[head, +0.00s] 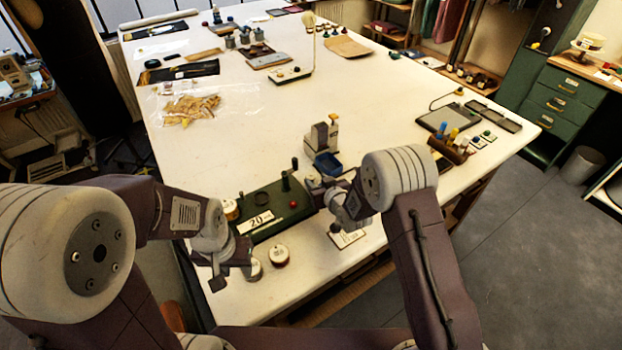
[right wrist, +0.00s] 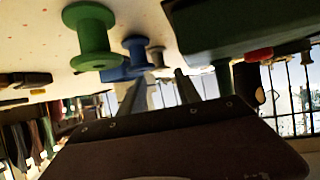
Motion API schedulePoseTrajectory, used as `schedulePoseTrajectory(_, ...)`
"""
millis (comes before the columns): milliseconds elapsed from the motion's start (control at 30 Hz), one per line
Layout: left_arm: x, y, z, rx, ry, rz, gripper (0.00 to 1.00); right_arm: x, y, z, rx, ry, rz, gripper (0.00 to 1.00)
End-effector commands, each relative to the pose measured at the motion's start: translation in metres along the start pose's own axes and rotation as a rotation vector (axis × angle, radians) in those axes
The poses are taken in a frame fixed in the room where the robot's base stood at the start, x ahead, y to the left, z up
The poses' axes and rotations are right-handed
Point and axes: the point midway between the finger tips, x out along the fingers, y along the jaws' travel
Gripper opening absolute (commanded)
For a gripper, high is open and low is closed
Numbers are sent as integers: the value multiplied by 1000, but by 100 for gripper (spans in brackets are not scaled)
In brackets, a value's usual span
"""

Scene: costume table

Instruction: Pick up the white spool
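Several small spools with pale tops stand by the dark green board (head: 262,222) at the table's near edge. One spool (head: 280,255) is in front of the board. Another spool (head: 254,270) is beside my left gripper (head: 232,262), partly hidden. A third spool (head: 230,208) is at the board's left end. I cannot tell which is the white spool. Whether my left gripper is open is unclear. My right gripper (head: 318,188) is at the board's right end; in the right wrist view its fingers (right wrist: 158,80) are apart, with no object clearly held.
The right wrist view shows a green spool (right wrist: 92,36), a blue spool (right wrist: 130,58) and a grey spool (right wrist: 157,55) beyond the fingers. A blue bin (head: 327,165) and a pale block-like device (head: 322,138) stand behind my right gripper. The table's middle (head: 260,140) is mostly clear.

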Motion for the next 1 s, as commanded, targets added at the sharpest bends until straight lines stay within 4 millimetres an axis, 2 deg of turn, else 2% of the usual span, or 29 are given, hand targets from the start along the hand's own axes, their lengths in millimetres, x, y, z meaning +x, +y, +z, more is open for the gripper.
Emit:
schedulePoseTrajectory(67,-10,0,-1,0,0,0,36,14,-1,-1,0,-1,-1,40)
schedulePoseTrajectory(200,-10,0,-1,0,0,0,36,33,-1,0,-1,-1,-1,40)
schedulePoseTrajectory(467,-10,0,-1,0,0,0,36,37,-1,1,0,0,-1,40)
schedulePoseTrajectory(600,-10,0,-1,0,0,0,36,37,-1,1,0,0,0,1)
schedulePoseTrajectory(867,-10,0,-1,0,0,0,36,36,-1,0,0,0,0,0)
schedulePoseTrajectory(1000,-7,0,-1,0,0,0,36,33,-1,-8,-1,2,0,0)
